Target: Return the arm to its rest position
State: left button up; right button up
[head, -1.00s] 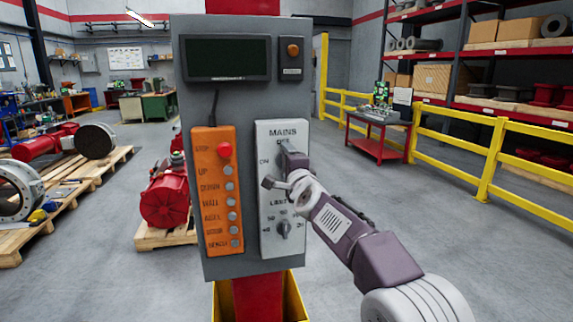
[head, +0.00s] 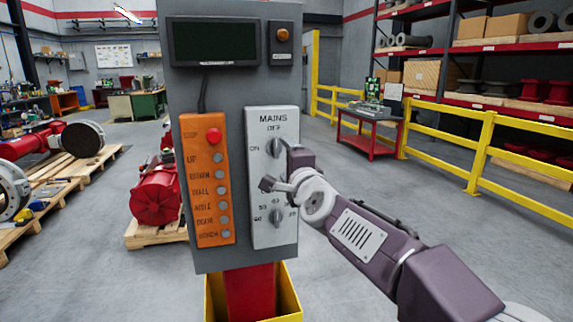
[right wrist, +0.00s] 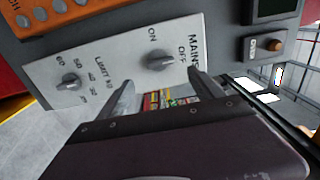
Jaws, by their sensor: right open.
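My right gripper (head: 279,168) is open and empty in front of the white MAINS plate (head: 259,232) on the grey control panel. In the right wrist view the two jaws (right wrist: 163,94) stand apart with nothing between them. The MAINS knob (right wrist: 160,61) is just beyond the jaws there, apart from them. In the head view this knob (head: 274,147) shows just above the gripper. The lower limit knob (head: 276,217) is below the gripper and also shows in the right wrist view (right wrist: 70,82). My left gripper is not in view.
An orange button box (head: 197,155) with a red button is left of the plate. A dark screen (head: 215,41) and an amber lamp (head: 282,35) are above. A yellow railing (head: 490,155), a red cart (head: 370,135) and shelves stand right. Open floor lies between the panel and railing.

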jog(key=d+f+g+h+p, duration=0.1)
jog(key=d+f+h+p, duration=0.1)
jog(key=d+p, duration=0.5)
jog(key=s+d+f+n+g, duration=0.2)
jog(key=s+f, duration=0.1)
jog(key=f, duration=0.3)
jog(key=s+d+f+n+g, duration=0.1)
jog(key=s+d+f+g, duration=0.2)
jog(key=f, duration=0.4)
jog(key=s+d+f+n+g+h+p, duration=0.1)
jog(key=s+f+n+g, duration=0.4)
jog(key=s+f, duration=0.4)
jog(key=s+d+f+n+g+p, duration=0.1)
jog(key=s+f+n+g, duration=0.4)
jog(key=s+f, duration=0.5)
jog(key=s+d+n, duration=0.1)
jog(key=s+n, duration=0.1)
jog(key=s, duration=0.4)
jog(key=shift+s+f+h, duration=0.2)
jog(key=shift+s+h, duration=0.1)
jog(key=shift+h, duration=0.1)
jog(key=shift+d, duration=0.1)
